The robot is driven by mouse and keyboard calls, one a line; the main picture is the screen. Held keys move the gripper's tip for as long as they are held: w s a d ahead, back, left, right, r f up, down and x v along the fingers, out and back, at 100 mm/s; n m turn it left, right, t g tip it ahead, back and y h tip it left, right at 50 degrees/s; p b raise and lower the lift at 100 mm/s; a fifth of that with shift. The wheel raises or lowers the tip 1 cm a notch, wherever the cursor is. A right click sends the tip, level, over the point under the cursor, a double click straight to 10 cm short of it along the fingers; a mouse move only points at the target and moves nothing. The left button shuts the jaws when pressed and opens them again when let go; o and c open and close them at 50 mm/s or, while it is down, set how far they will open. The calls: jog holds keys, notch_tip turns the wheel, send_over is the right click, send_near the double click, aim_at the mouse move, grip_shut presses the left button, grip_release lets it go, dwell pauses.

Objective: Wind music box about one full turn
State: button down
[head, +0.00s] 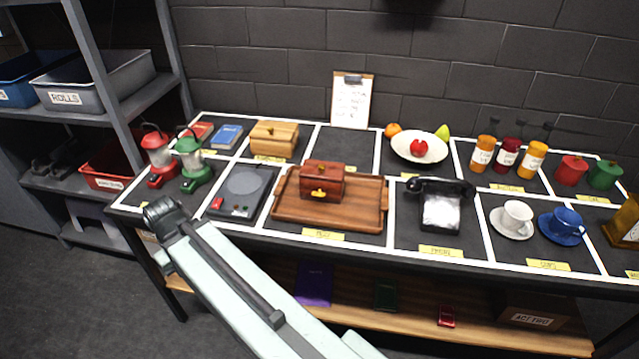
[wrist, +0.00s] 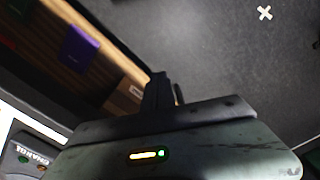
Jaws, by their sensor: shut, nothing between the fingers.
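A small red-brown wooden box (head: 322,181) with a gold piece on its front sits on a wooden tray (head: 287,207) mid-table; it looks like the music box. A lighter wooden box (head: 273,139) with a small gold knob stands behind it to the left. My gripper (head: 160,208) is at the table's front left edge, left of the tray and well apart from both boxes. In the wrist view my gripper (wrist: 161,92) is shut and empty over dark floor. The wrist view shows neither box.
Red and green lanterns (head: 190,165) stand just behind my gripper. A flat dark device (head: 243,190) lies between it and the tray. A black telephone (head: 440,205) is right of the tray. The lower shelf holds a purple item (head: 314,284), also in the wrist view (wrist: 79,47).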

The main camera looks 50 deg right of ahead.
notch_tip(320, 180, up, 18)
jog(key=w+d+r+p, duration=0.1)
jog(key=w+d+p, duration=0.1)
jog(key=p, duration=1.6)
notch_tip(320, 180, up, 7)
jog(key=n+t+y+p, duration=0.2)
jog(key=n+t+p, duration=0.1)
jog(key=n+p, duration=0.35)
send_over(322, 194)
jog(key=s+d, duration=0.2)
jog(key=s, duration=0.1)
jog(key=b+x, duration=0.4)
jog(key=s+b+x, duration=0.1)
jog(key=b+x, duration=0.8)
jog(key=x, duration=0.1)
jog(key=shift+s+d+f, duration=0.15)
jog(key=shift+d+f, duration=0.15)
jog(key=shift+r, duration=0.1)
jog(key=shift+d, duration=0.25)
jog(key=shift+s+a+b, duration=0.1)
jog(key=shift+a+b, duration=0.1)
jog(key=shift+b, duration=0.2)
